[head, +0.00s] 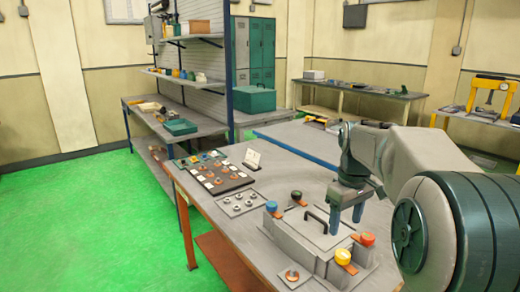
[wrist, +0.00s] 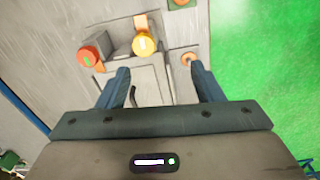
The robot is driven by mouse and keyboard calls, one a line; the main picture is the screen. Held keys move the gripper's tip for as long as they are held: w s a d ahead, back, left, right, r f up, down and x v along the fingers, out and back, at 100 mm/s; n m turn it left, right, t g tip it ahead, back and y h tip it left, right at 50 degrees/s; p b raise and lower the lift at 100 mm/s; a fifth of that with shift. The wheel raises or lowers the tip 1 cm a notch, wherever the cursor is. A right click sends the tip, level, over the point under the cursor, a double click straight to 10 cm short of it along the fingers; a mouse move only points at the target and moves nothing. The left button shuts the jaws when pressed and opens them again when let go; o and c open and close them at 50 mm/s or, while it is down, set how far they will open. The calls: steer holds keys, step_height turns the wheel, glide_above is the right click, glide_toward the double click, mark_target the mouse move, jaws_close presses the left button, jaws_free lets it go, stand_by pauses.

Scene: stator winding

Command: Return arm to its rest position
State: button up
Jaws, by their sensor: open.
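My gripper (head: 346,217) is open above the grey box with a black handle (head: 318,224) on the near workbench. In the wrist view my gripper (wrist: 157,82) shows two blue fingers spread wide with nothing between them but the grey box (wrist: 148,90) beneath. The box's dark handle shows partly in the wrist view, near the left finger. My arm reaches in from the right side of the head view.
Coloured knobs sit around the box: blue (head: 271,207), dark green (head: 296,195), yellow (head: 343,257) and red (head: 367,239). A dark parts board (head: 215,177) and a grey plate (head: 242,202) lie left on the bench. The green floor (head: 90,220) is clear.

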steer(key=s+a+f+m+t, duration=0.1)
steer(key=s+a+f, duration=0.3)
steer(key=s, duration=0.6)
steer(key=s+a+f+m+t, duration=0.1)
steer(key=s+a+f+m, duration=0.3)
steer(key=s, duration=0.6)
steer(key=shift+s+a+t, duration=0.2)
steer(key=shift+s+t, duration=0.1)
steer(key=shift+r, duration=0.1)
